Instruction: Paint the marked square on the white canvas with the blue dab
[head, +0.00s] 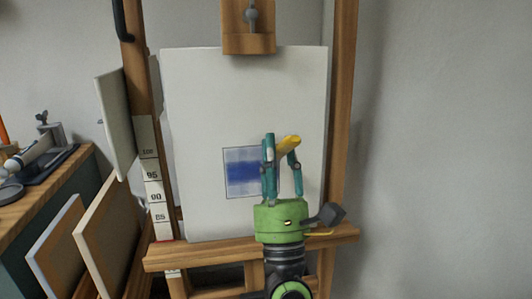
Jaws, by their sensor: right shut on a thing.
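The white canvas (205,95) stands upright on a wooden easel. A thin-outlined square (230,188) is on its lower middle. A strong blue band of paint (243,174) crosses the square, with paler strips above and below. My right gripper (281,145) is in front of the square's right edge, with its teal fingers upward. It is shut on a yellow piece (288,146), which seems to be part of the painting tool. The tool's tip and any contact with the canvas are hidden behind the fingers. My left gripper is not in view.
The easel ledge (205,253) runs below the canvas, and a wooden clamp (248,42) holds its top. Other panels (113,230) lean at the lower left, beside a workbench (50,180) with tools. The right side shows bare wall.

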